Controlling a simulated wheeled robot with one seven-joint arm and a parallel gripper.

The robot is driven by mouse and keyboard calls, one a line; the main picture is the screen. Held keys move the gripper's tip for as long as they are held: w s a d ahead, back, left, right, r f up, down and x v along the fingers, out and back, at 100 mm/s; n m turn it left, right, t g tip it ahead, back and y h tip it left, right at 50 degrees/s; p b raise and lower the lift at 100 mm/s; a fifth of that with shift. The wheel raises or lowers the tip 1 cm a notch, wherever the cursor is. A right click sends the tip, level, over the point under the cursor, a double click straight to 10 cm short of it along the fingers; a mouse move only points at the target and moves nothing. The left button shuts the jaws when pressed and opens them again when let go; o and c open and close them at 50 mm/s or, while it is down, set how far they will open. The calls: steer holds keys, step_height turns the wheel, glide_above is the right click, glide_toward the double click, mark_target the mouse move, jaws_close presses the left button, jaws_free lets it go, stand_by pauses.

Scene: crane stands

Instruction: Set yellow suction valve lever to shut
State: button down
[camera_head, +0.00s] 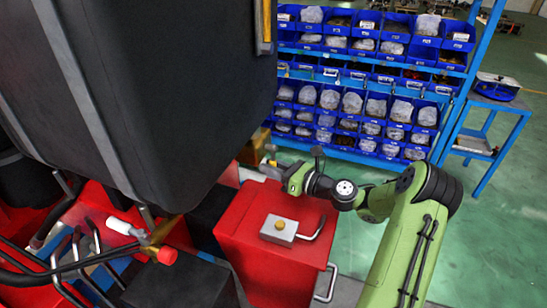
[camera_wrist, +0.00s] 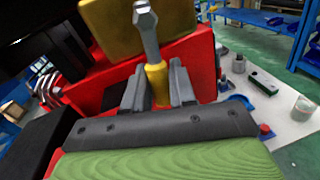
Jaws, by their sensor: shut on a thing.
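The yellow lever (camera_wrist: 157,76) stands between my jaws in the wrist view, its lower part a yellow grip and its upper part a grey metal shaft with a wider end. My gripper (camera_wrist: 158,90) is shut on the yellow grip, with one dark finger on each side. A yellow block (camera_wrist: 140,28) shows just behind the lever. In the head view my gripper (camera_head: 272,168) is at the far edge of the red box, small and partly hidden by its own wrist, and the lever's angle is hard to tell there.
A red box (camera_head: 255,205) carries a grey block with a yellow knob (camera_head: 279,227) and a bent metal rod. A white-handled, red-capped fitting (camera_head: 150,245) is at lower left. A large black body (camera_head: 160,90) overhangs the left. Blue bin shelves (camera_head: 370,85) stand behind.

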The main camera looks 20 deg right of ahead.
steer(key=shift+s+a+r+m+p, duration=0.25)
steer(key=shift+m+p, duration=0.25)
steer(key=shift+p, duration=0.5)
steer(key=shift+f, duration=0.15)
steer(key=c, duration=1.1)
jaws_free()
steer(key=shift+o, duration=0.2)
steer(key=v, duration=1)
steer(key=b+v, duration=0.1)
steer(key=v, duration=0.4)
steer(key=shift+s+d+r, duration=0.2)
steer(key=shift+s+r, duration=0.05)
steer(key=shift+s, duration=0.1)
